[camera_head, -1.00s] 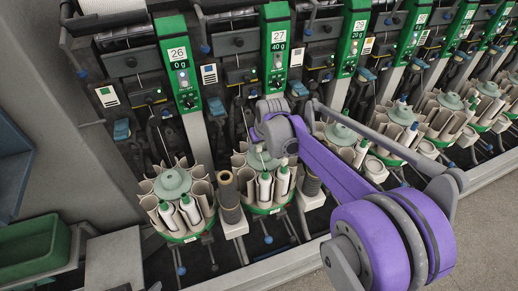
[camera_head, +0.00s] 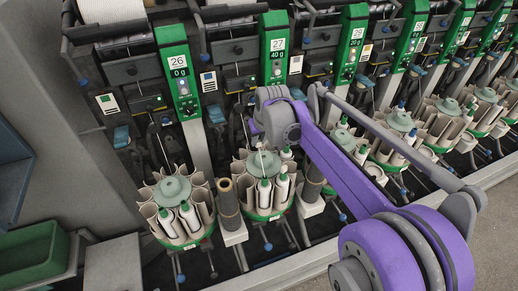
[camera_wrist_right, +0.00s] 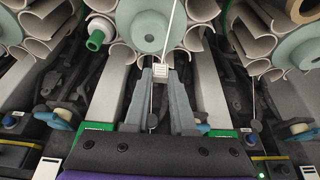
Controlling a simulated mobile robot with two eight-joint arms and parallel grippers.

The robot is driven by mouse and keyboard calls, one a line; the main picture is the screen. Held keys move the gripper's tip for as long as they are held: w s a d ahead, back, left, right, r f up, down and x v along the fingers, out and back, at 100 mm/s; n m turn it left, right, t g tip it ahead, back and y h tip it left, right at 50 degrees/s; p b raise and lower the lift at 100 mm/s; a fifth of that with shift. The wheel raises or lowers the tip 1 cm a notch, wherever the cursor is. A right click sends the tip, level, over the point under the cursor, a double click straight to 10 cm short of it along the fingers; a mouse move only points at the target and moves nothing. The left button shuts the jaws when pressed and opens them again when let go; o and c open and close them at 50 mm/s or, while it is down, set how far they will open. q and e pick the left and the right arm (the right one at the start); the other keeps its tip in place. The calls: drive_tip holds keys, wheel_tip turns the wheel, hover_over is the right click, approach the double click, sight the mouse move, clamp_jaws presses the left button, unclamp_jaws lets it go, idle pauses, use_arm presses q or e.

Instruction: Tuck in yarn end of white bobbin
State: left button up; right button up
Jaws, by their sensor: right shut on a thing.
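White bobbins with green tips (camera_head: 264,192) stand in the front pockets of the round magazine (camera_head: 263,217) under panel 27. A white bobbin (camera_wrist_right: 102,28) also shows at the upper left of the right wrist view. My right gripper (camera_wrist_right: 158,72) is shut on a white yarn end, behind the magazine's teal hub (camera_wrist_right: 143,25). The taut white yarn (camera_wrist_right: 171,32) runs from the fingertips across the hub and out of the top of that view. In the head view my right wrist (camera_head: 275,118) hides the fingers. My left gripper is not in view.
The magazine under panel 26 (camera_head: 172,188) stands to the left, with a brown tube (camera_head: 229,203) between the two. More magazines line up to the right. Dark rods and levers (camera_wrist_right: 68,75) flank my right gripper. A green bin (camera_head: 32,252) is at lower left.

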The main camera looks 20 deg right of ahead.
sight(259, 142)
wheel_tip(259, 142, up, 4)
drive_tip(key=shift+r+p, duration=1.05)
drive_tip(key=shift+r, duration=0.5)
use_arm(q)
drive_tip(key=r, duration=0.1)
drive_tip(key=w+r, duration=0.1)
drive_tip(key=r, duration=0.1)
